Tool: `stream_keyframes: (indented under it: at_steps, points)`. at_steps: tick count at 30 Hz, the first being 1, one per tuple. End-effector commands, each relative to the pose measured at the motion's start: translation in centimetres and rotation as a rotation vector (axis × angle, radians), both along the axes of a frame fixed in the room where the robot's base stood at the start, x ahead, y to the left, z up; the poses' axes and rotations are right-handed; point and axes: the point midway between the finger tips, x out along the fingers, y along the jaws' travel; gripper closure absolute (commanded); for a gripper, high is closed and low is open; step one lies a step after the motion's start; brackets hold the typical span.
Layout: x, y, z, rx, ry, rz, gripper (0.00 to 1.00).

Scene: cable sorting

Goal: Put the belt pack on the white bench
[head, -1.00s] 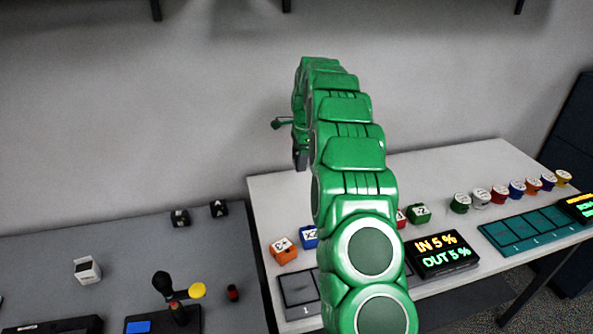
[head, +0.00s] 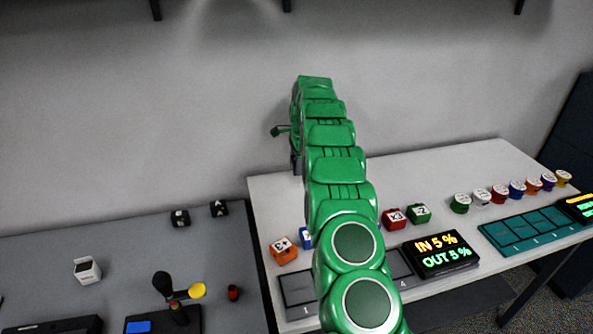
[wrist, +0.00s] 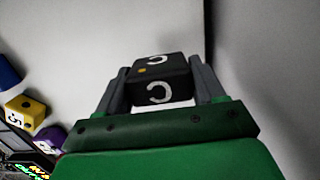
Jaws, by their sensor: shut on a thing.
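The black belt pack (wrist: 160,84), marked with a white C, is gripped between the two grey fingers of my gripper (wrist: 163,90) in the wrist view. In the head view my green arm hides most of the gripper and the pack. The arm's end hangs near the back left of the white bench (head: 420,167). I cannot tell whether the pack touches the bench top.
Coloured blocks, including an orange one (head: 284,250) and a red one (head: 394,219), stand along the bench beside a lit display (head: 440,253). Several round coloured pieces stand at right. A grey table (head: 120,245) at left holds two black packs (head: 180,218). The bench's back middle is clear.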

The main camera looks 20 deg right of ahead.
Motion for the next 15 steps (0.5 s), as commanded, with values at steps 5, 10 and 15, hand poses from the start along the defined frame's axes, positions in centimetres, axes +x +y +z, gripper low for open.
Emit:
stream_keyframes:
  at_steps: [5, 10, 15]
  points:
    - [0.3, 0.0, -0.3, 0.000, -0.001, 0.000, 0.67]
    - [0.7, -0.1, -0.7, 0.000, -0.002, 0.000, 0.67]
    - [0.6, -0.1, -2.2, 0.000, -0.001, -0.001, 0.67]
